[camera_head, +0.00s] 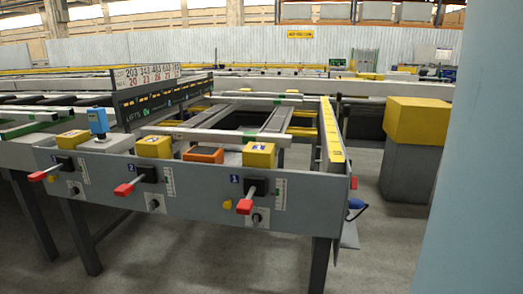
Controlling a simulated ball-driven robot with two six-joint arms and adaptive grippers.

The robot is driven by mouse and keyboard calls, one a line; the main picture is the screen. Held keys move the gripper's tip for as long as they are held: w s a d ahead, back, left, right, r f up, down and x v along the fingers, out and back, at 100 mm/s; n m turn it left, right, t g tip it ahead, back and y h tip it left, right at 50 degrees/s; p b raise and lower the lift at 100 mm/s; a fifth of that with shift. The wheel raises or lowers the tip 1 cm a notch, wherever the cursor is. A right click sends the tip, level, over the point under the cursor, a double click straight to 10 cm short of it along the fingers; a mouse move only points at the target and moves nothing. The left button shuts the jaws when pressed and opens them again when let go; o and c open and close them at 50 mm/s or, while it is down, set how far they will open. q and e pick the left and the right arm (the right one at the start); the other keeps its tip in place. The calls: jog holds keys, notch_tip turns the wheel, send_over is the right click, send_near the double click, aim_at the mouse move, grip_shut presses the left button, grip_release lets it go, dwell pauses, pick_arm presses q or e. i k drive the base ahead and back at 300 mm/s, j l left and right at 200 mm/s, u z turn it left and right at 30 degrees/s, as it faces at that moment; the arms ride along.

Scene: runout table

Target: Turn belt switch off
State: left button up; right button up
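The runout table (205,190) stands ahead with a grey front panel. Three switch levers with red handles stick out of the panel: one at right (246,206) by a blue "1" label, a middle one (125,189) by a "2" label, and a left one (38,176). Below them sit small black rotary knobs at right (257,218), middle (154,204) and left (75,190). I cannot tell from the labels which of these is the belt switch, nor its setting. Neither of my grippers shows.
Yellow boxes, an orange-framed box (203,154) and a blue device (98,122) sit along the table's top edge. A grey pedestal with a yellow top (416,122) stands right. A pale blue surface (475,190) fills the right edge. Floor in front is clear.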

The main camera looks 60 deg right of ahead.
aim_at(354, 181)
jog(key=z, duration=1.85)
jog(key=l, duration=0.75)
jog(key=i+l, duration=0.1)
jog(key=l, duration=0.6)
